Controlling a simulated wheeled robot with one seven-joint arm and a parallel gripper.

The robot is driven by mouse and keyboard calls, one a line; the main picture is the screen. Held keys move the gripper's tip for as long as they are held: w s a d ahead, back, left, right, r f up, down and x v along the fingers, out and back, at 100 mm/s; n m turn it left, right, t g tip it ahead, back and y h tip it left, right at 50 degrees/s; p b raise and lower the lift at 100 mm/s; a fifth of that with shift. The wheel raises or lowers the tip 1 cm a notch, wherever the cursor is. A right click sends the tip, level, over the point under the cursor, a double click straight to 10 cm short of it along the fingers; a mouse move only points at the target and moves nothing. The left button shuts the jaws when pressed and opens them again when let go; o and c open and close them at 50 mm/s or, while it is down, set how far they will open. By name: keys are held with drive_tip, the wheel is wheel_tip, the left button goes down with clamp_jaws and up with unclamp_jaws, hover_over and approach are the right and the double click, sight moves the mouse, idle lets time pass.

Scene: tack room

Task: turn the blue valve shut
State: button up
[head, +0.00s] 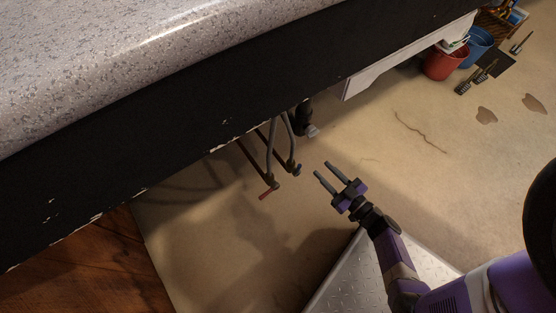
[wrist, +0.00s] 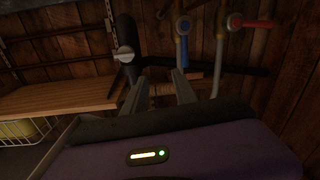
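The blue valve (wrist: 183,26) is on a grey pipe under the counter, in the upper middle of the wrist view. A blue lever seems to run down along its pipe in that dim view. In the head view the blue valve (head: 297,170) is small, at the lower end of the pipe. My gripper (head: 322,168) is just right of it there, apart from it. In the wrist view my gripper (wrist: 161,78) has its two fingers spread with nothing between them, and the blue valve lies beyond the fingertips.
A red valve (wrist: 236,22) with its lever sideways is on the neighbouring pipe. A black pipe with a grey knob (wrist: 125,55) stands to the left. The counter (head: 180,125) overhangs the pipes. Red (head: 445,63) and blue (head: 474,47) buckets stand far off. The floor between is largely clear.

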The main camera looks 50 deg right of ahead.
sight(300, 166)
drive_tip(key=shift+w+a+f+t+y+b, duration=0.15)
drive_tip(key=shift+w+a+y, duration=0.3)
drive_tip(key=shift+w, duration=0.95)
drive_tip(key=shift+w+a+t+y+b, duration=0.1)
drive_tip(key=shift+w+a+y+b, duration=0.35)
drive_tip(key=shift+w, duration=0.95)
drive_tip(key=shift+w+a+f+t+y+b, duration=0.15)
drive_tip(key=shift+w+a, duration=0.55)
drive_tip(key=shift+w, duration=0.7)
drive_tip(key=shift+r, duration=0.1)
drive_tip(key=shift+c, duration=0.4)
clamp_jaws()
